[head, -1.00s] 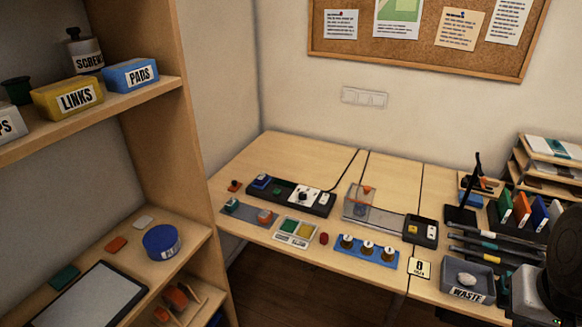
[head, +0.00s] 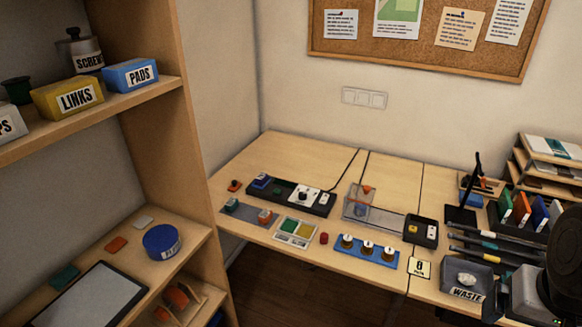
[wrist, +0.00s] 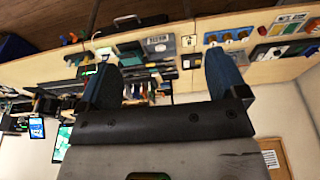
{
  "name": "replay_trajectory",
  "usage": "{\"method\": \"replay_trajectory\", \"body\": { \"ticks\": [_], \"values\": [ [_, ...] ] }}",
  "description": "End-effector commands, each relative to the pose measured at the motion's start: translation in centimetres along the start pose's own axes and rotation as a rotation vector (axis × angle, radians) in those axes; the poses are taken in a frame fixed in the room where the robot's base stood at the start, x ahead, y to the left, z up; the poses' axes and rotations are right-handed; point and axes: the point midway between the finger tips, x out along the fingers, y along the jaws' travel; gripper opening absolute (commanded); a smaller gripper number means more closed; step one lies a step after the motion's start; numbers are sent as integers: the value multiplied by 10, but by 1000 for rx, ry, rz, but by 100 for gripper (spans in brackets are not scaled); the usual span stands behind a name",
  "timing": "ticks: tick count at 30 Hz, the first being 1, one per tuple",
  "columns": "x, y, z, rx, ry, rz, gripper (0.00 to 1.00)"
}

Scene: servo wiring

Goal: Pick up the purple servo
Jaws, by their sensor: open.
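A small purple-blue block, which looks like the purple servo (head: 261,181), sits at the left end of a black strip device on the table, in the head view. It is small there and its details are hard to make out. My gripper (wrist: 164,78) shows in the wrist view with its two blue fingers wide apart and nothing between them. It is apart from the servo, with the table appearing tilted beyond the fingers. I cannot pick out the servo in the wrist view.
A grey plate (head: 238,214) with small parts lies in front of the strip. A two-part green and yellow tray (head: 280,236), a blue holder (head: 388,260) and a waste bin (head: 486,268) stand along the front edge. A wooden shelf (head: 196,165) rises at left.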

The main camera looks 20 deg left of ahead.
Motion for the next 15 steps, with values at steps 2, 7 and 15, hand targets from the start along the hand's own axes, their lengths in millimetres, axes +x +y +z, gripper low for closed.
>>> {"method": "replay_trajectory", "body": {
  "ticks": [2, 7, 15],
  "values": [
    [0, 0, 0, 0, 0, 0, 92],
    [0, 0, 0, 0, 0, 0, 92],
    [-1, -8, -13, 21, -9, -26, 92]
  ]
}}
